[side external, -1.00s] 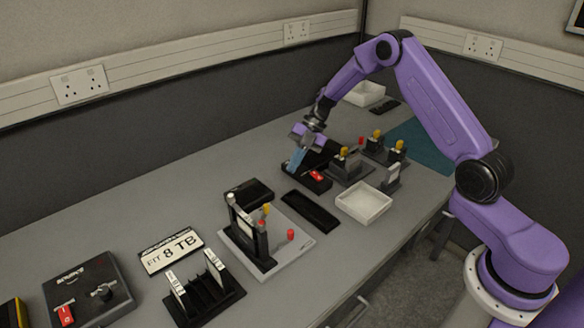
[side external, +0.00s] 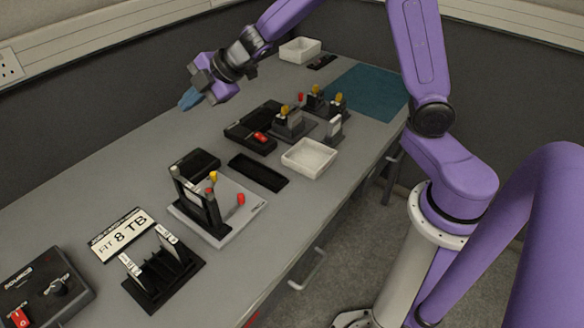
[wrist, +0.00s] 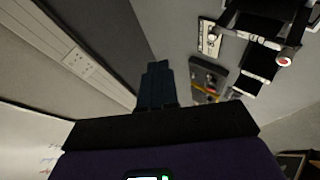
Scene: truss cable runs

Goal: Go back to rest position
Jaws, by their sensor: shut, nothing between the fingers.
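My gripper (side external: 188,99) is at the upper left of the side view, held up above the back of the grey bench (side external: 115,180). Its blue fingers are shut together with nothing between them. It is clear of the black box with a red switch (side external: 252,130), which stands to its lower right. In the wrist view, the shut fingers (wrist: 155,80) point away from the camera, with the wall and bench beyond and nothing touching them.
Dark fixtures with yellow-topped pegs (side external: 293,120) and a white tray (side external: 309,157) stand on the bench. Nearer are a grey-based fixture (side external: 225,215), a "FIT 8 TB" sign (side external: 124,235), a black rack (side external: 163,270) and a switch box (side external: 45,288). The bench's back left is clear.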

